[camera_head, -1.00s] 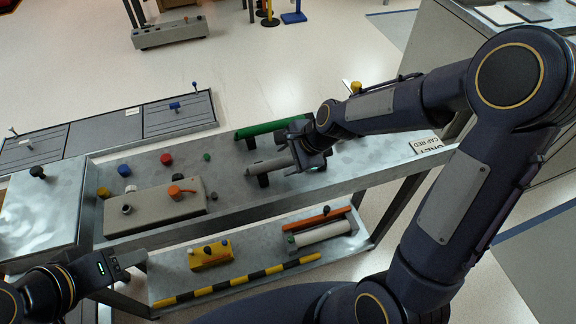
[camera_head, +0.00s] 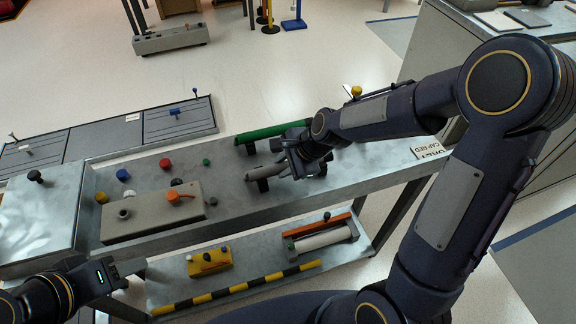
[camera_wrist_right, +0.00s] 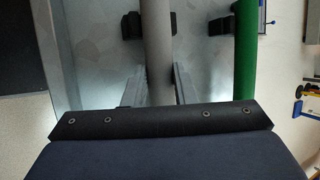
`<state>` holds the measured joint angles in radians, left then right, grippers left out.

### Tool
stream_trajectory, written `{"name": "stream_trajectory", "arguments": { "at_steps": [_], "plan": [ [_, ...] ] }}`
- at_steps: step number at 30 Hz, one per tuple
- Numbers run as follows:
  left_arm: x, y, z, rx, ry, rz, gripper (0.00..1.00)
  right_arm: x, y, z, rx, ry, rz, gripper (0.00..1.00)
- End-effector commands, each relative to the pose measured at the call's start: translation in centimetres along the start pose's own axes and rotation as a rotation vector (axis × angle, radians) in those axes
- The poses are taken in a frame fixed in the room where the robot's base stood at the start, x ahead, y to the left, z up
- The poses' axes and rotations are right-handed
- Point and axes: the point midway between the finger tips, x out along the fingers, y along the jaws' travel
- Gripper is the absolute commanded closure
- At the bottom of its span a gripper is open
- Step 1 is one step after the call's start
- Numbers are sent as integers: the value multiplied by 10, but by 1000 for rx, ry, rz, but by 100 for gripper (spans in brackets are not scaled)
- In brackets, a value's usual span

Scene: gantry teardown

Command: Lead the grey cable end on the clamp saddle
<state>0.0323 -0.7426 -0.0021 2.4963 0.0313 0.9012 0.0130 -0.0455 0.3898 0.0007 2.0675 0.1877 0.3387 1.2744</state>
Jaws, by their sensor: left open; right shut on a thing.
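The grey cable (camera_head: 258,173) is a thick grey cylinder near the right part of the bench, with its free end pointing left. A black saddle-like block (camera_head: 263,184) is under or beside that end; I cannot tell whether they touch. My right gripper (camera_head: 282,165) is shut on the cable. In the right wrist view the grey cable (camera_wrist_right: 156,40) runs between the two fingers, and a black block (camera_wrist_right: 132,26) shows at its left side. My left gripper (camera_head: 122,274) is open and empty at the lower left, in front of the bench.
A green cylinder (camera_head: 258,136) lies parallel behind the grey one. A grey box with an orange handle (camera_head: 180,196) and several coloured knobs occupy the left of the bench (camera_head: 228,188). The lower shelf holds a yellow block (camera_head: 210,262) and a tray (camera_head: 322,236).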

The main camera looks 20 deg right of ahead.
Motion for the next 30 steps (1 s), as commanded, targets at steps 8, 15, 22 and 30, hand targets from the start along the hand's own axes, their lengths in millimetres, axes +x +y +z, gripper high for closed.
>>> {"name": "stream_trajectory", "arguments": {
  "at_steps": [8,15,22,30],
  "plan": [
    [-3,2,-2,0,0,0,51,-4,-2,2,0,0,-1,100],
    [-17,8,-8,0,0,0,51,-18,-9,8,1,0,-1,100],
    [-29,13,-15,0,0,0,51,-32,-15,13,1,0,-1,100],
    [-44,20,-22,0,0,0,51,-48,-22,20,1,0,-1,100]
  ]
}}
